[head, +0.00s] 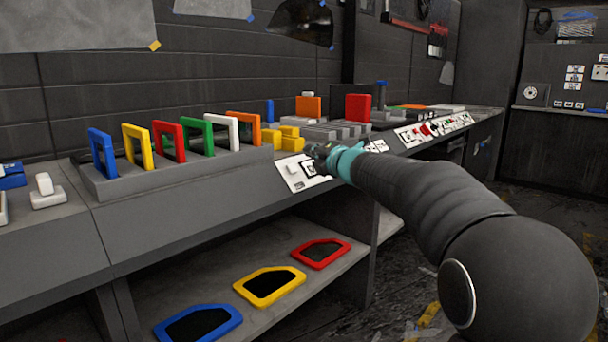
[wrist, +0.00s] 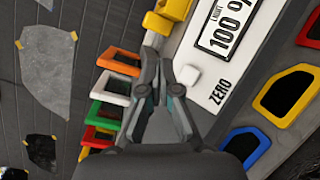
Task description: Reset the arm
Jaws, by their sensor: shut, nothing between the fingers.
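My gripper (head: 318,152) is at the end of my outstretched arm, in front of the workbench (head: 210,200) edge in the head view. In the wrist view my gripper (wrist: 158,65) has its fingertips together with nothing between them. Whether the fingers touch anything cannot be told.
A rack (head: 185,172) on the bench holds several coloured frames left of my gripper. Yellow blocks (head: 285,138) sit just behind it. A lower shelf (head: 215,300) bears blue, yellow and red framed panels.

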